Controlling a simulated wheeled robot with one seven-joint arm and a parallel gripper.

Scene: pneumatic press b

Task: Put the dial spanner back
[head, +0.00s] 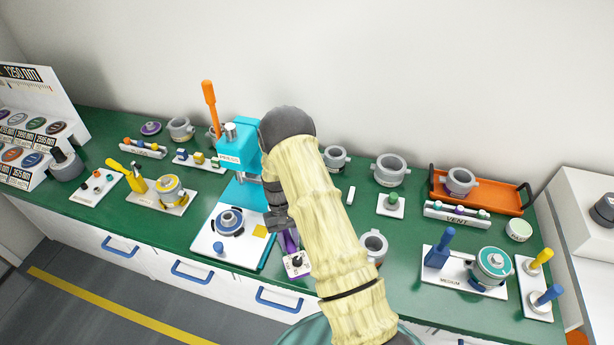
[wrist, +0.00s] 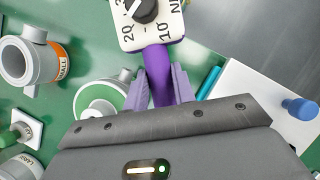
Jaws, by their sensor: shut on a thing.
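The dial spanner (head: 297,264) has a purple handle and a white dial head with a black knob. In the head view it is at the front middle of the bench, just right of the blue press's base. In the wrist view the spanner (wrist: 160,66) points away from me, its scale numbers readable and the top of its head cut off by the frame. My gripper (wrist: 160,88) is shut on the purple handle, with a finger on each side. In the head view my gripper (head: 284,228) is partly hidden by my arm.
The blue press (head: 240,150) stands left of my arm. A grey cup (head: 373,246) is close on the right. The medium stand (head: 462,276) and orange tray (head: 510,196) are further right. A panel labelled 1250 NM (head: 32,98) stands far left.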

